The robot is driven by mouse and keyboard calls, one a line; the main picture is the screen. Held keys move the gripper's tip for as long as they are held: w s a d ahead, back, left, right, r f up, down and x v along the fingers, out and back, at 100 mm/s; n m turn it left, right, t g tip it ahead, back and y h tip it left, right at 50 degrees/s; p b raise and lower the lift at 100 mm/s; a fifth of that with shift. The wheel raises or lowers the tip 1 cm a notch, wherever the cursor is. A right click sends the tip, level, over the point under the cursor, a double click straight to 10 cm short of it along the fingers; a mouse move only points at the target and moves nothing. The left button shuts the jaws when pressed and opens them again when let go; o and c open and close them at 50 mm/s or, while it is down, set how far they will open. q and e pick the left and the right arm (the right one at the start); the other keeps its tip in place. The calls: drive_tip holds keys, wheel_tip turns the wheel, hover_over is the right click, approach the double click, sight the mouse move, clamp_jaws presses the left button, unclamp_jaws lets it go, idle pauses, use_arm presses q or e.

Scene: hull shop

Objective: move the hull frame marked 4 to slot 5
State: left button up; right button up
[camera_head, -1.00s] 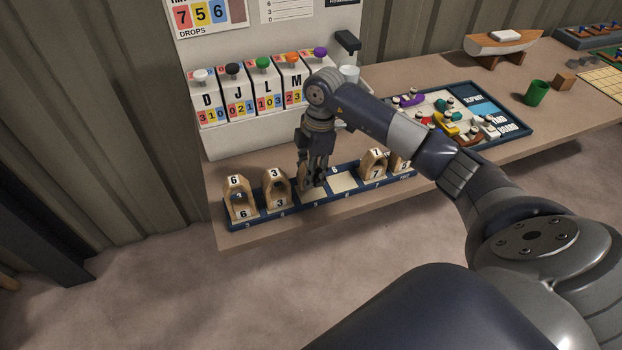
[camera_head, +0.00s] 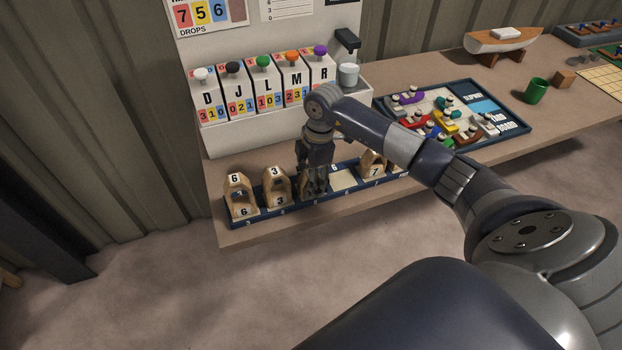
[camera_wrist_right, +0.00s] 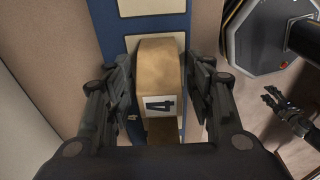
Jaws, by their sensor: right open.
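The hull frame marked 4 (camera_wrist_right: 160,75) is a tan wooden arch with a white number plate. In the right wrist view it stands between the spread fingers of my right gripper (camera_wrist_right: 160,88), which is open around it. In the head view my right gripper (camera_head: 315,182) is low over the blue rack (camera_head: 285,208) and mostly hides this frame, which is at slot 5. Whether it is fully seated cannot be told. The neighbouring slot 6 (camera_head: 343,179) shows a bare pale pad. My left gripper (camera_wrist_right: 287,108) seems to show at the right of the wrist view, its opening unclear.
Frames marked 6 (camera_head: 238,195) and 3 (camera_head: 275,186) stand left of my gripper, and the frame marked 7 (camera_head: 373,164) stands to the right. A dispenser with lettered columns (camera_head: 265,95) is behind. A blue-edged board (camera_head: 470,130) lies to the right.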

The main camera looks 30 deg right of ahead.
drive_tip(key=shift+r, duration=0.15)
drive_tip(key=r, duration=0.4)
drive_tip(key=d+r+b, duration=0.1)
drive_tip(key=r, duration=0.3)
drive_tip(key=r+b, duration=0.1)
drive_tip(key=r, duration=0.3)
drive_tip(key=shift+s+d, duration=0.2)
drive_tip(key=shift+f, duration=0.1)
